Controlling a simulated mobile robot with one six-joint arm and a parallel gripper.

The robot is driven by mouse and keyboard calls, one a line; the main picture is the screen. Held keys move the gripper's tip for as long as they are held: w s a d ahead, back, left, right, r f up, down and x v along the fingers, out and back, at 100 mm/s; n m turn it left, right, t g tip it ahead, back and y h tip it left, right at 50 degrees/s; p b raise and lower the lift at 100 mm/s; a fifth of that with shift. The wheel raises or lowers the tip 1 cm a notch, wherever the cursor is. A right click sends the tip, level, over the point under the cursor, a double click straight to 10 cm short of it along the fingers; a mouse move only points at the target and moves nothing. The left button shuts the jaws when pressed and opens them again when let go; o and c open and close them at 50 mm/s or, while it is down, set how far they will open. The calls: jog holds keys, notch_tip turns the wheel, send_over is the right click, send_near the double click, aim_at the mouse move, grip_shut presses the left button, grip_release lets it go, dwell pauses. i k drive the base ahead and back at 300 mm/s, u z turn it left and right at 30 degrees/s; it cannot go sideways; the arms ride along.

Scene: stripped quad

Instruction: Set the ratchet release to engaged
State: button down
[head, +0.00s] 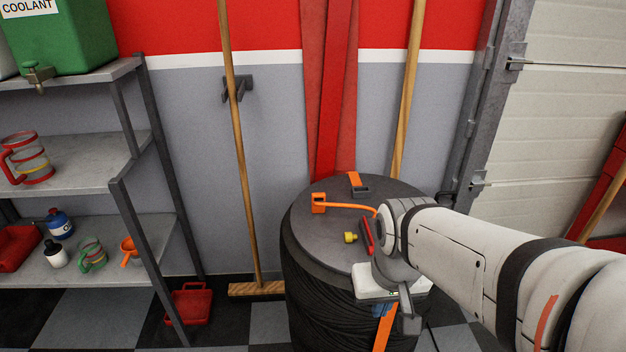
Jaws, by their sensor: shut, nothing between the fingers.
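A dark round drum top (310,240) stands in the middle, with an orange strap (350,206) lying across it. An orange block (319,203) with a dark opening sits at the strap's left end. A dark buckle (360,190) with an orange piece lies behind. A red lever-like part (366,236) and a yellow knob (350,237) show beside my wrist. I cannot tell which part is the ratchet release or how it is set. My gripper (408,316) is shut and empty, pointing down by the drum's front right edge. My arm hides the drum top's right part.
A grey shelf (75,180) with mugs and bottles stands at the left. A wooden broom (240,150) leans on the wall, and a red box (190,303) is on the floor beside it. An orange strap end (384,328) hangs down the drum's front. A roller door (565,110) is at the right.

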aim_at(348, 237)
jog(key=k, duration=1.3)
jog(key=u, duration=0.2)
jog(key=i, duration=1.9)
jog(key=z, duration=0.65)
jog(key=k, duration=0.9)
jog(key=z, duration=0.2)
jog(key=i, duration=0.95)
jog(key=u, duration=0.05)
